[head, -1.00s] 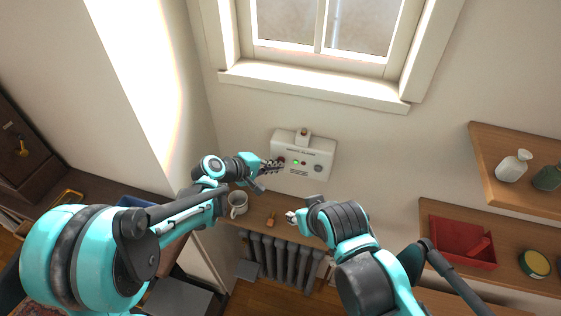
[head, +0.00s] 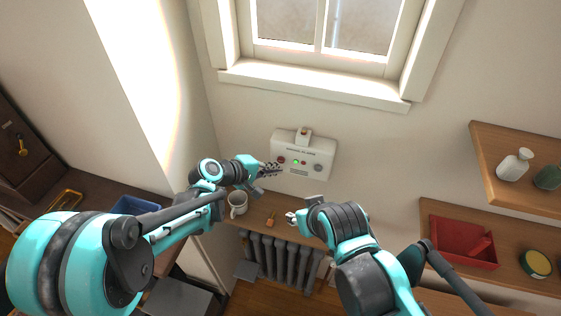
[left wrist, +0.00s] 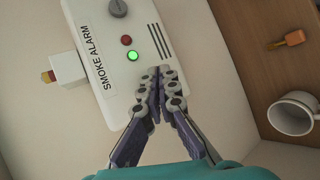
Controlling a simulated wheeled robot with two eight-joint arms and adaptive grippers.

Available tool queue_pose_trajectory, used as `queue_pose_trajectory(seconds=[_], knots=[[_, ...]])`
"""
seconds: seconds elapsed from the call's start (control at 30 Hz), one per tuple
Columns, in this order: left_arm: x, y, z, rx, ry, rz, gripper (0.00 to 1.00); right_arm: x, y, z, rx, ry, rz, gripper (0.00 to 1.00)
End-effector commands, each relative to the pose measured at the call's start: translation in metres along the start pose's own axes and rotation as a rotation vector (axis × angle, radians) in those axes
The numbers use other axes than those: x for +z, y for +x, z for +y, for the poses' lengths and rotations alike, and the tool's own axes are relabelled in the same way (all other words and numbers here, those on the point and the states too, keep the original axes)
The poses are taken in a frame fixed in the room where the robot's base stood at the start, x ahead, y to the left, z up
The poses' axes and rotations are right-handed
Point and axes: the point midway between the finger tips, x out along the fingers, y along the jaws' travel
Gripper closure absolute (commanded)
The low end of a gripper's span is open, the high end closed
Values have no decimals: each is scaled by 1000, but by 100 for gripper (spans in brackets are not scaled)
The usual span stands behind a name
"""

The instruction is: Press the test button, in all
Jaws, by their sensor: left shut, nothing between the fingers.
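The white smoke alarm (head: 313,150) is on the wall below the window. It has a lit green light, a grey knob at its right and a round reddish button (head: 281,160) at its left end. My left gripper (head: 275,169) is shut and empty, its tips just in front of and below that button; contact cannot be told. In the left wrist view the alarm (left wrist: 96,65) shows its label, knob, small red light and green light. The shut fingers (left wrist: 160,72) hide the alarm's near end there. My right gripper (head: 290,217) is lower, over the shelf, too small to read.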

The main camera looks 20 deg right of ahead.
Motion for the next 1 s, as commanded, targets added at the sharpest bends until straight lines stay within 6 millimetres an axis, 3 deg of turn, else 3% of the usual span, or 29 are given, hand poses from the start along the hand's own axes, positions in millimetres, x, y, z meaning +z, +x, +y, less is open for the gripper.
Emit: queue_pose_trajectory(seconds=[0.33, 0.8, 1.0], knots=[[2, -2, -2, 0, 0, 0, 100, 0, 0, 0, 0, 0, 0, 60], [24, -33, -24, 0, 0, -1, 100, 3, 4, 0, 0, 0, 0, 60], [26, -35, -26, 0, 0, -1, 100, 3, 4, 0, 0, 0, 0, 60]])
